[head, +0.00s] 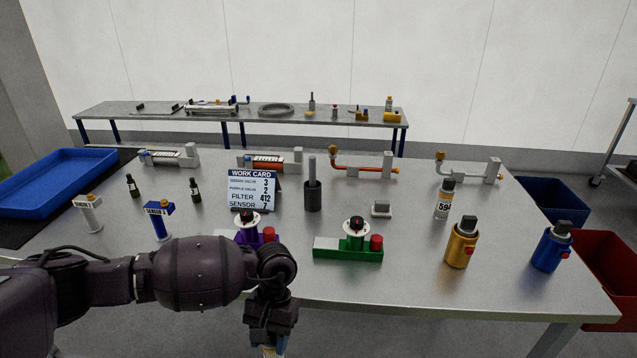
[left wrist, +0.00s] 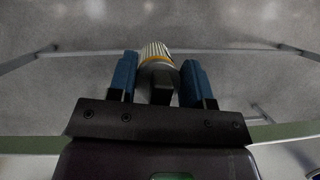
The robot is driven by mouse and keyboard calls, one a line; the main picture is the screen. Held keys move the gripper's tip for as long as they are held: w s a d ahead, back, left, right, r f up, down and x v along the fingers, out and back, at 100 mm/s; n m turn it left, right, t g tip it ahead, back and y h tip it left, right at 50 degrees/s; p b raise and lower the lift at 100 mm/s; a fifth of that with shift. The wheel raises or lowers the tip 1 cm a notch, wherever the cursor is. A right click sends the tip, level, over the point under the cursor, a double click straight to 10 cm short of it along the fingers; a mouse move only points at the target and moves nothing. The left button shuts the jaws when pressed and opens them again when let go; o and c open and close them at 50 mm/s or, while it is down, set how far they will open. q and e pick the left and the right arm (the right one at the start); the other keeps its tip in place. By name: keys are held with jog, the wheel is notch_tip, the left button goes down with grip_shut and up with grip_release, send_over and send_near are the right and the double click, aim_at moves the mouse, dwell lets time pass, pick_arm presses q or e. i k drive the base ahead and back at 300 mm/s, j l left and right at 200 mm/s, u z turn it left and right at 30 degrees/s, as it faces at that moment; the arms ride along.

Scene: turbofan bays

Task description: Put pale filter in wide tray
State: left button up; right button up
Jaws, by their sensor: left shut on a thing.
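My left gripper (head: 268,349) hangs low at the bottom of the head view, in front of the table's near edge. In the left wrist view its blue fingers (left wrist: 158,76) are shut on the pale filter (left wrist: 156,50). The filter has a ribbed pale body, a yellow-orange band and a dark block-shaped top between the fingers. In the head view the filter is mostly cut off by the frame's lower edge. The wide blue tray (head: 22,198) lies at the table's left side on a dark mat and looks empty. My right gripper is not in view.
The steel table (head: 400,275) holds a work card (head: 252,190), a green valve block (head: 347,252), a gold canister (head: 461,246), a blue canister (head: 552,250) and a white bottle (head: 444,203). A blue-topped sensor (head: 158,220) and small bottles stand towards the tray. Red (head: 606,255) and blue bins are right.

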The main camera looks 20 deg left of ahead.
aim_at(34, 199)
jog(key=j+u, duration=0.35)
jog(key=j, duration=3.45)
jog(key=k, duration=0.1)
